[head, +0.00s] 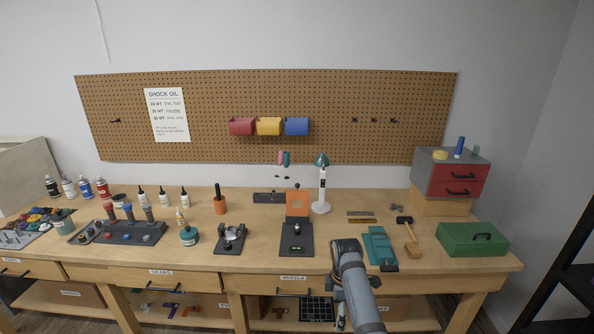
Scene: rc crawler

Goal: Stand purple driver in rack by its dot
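I cannot pick out a purple driver for certain in the head view. A low dark block (268,197) at the back middle of the bench may be the rack; any coloured dots on it are too small to tell. My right arm comes in from the bottom and bends down at the bench's front edge. Its gripper end (340,322) is low in front of the bench, too small and partly hidden to judge. My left gripper is out of view.
A dark shock stand (148,235) and bottles are left. A teal tray (379,247), a mallet (410,238) and a green box (471,240) are right.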

